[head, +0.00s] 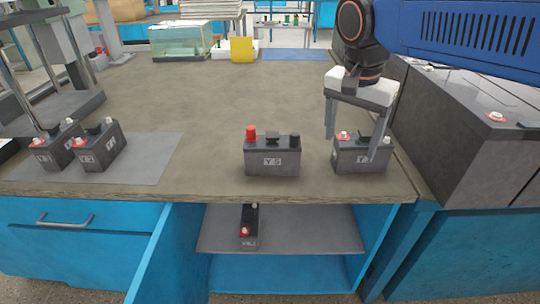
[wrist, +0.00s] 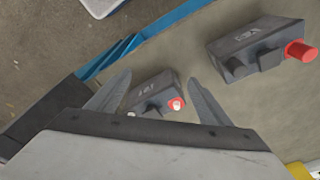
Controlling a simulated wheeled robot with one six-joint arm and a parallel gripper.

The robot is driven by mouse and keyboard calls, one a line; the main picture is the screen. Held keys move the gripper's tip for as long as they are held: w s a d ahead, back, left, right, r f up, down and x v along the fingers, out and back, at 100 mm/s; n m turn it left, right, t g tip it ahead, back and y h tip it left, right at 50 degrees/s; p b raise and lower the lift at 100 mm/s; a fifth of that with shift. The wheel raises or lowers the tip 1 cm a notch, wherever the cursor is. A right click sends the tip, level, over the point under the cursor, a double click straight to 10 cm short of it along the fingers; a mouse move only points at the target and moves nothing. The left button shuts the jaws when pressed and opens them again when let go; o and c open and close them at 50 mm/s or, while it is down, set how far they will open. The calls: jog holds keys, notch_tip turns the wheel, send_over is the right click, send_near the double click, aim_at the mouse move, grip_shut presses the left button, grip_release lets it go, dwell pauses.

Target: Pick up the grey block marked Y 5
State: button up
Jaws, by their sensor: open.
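A grey block (head: 346,164) with a red-and-white terminal stands at the right of the bench. Its label starts with Y; a finger hides the rest. It also shows between my fingers in the wrist view (wrist: 150,88), its mark too small to read surely. My gripper (head: 352,149) is open above and around this block, one finger on each side, with no grip on it; the fingers also show in the wrist view (wrist: 156,76). A second grey block (head: 272,165), with a tall red terminal, stands to its left; its label looks like Y 6 or Y G. It also shows in the wrist view (wrist: 255,48).
Two more grey blocks (head: 98,154) stand on a grey mat (head: 145,160) at left. Large dark batteries (head: 440,140) stand close at right. The bench middle is clear.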

aim_at(270, 133)
jog(key=w+a+r+m, duration=0.1)
jog(key=w+a, duration=0.1)
jog(key=a, duration=0.1)
jog(key=w+a+r+m+h, duration=0.1)
jog(key=w+a+r+m, duration=0.1)
jog(key=a, duration=0.2)
jog(key=w+a+r+m+g, duration=0.1)
jog(key=w+a, duration=0.1)
jog(key=a, duration=0.1)
jog(key=shift+w+a+r+m+h, duration=0.1)
jog(key=shift+a+r+m+h, duration=0.1)
jog(key=shift+a+m+h, duration=0.15)
jog(key=a+m, duration=0.1)
jog(key=a, duration=0.2)
jog(key=w+a+r+m+h, duration=0.1)
jog(key=a+m, duration=0.1)
jog(key=a, duration=0.2)
jog(key=w+a+r+m, duration=0.1)
jog(key=a+m, duration=0.1)
jog(key=a, duration=0.2)
jog(key=shift+w+a+g+h, duration=0.25)
jog(key=shift+g+h, duration=0.05)
jog(key=shift+h, duration=0.05)
jog(key=shift+f+m, duration=0.15)
jog(key=shift+m, duration=0.1)
jog(key=x, duration=1.1)
jog(key=shift+d+f, duration=0.15)
jog(key=shift+f, duration=0.15)
jog(key=shift+x, duration=2.6)
jog(key=shift+s, duration=0.1)
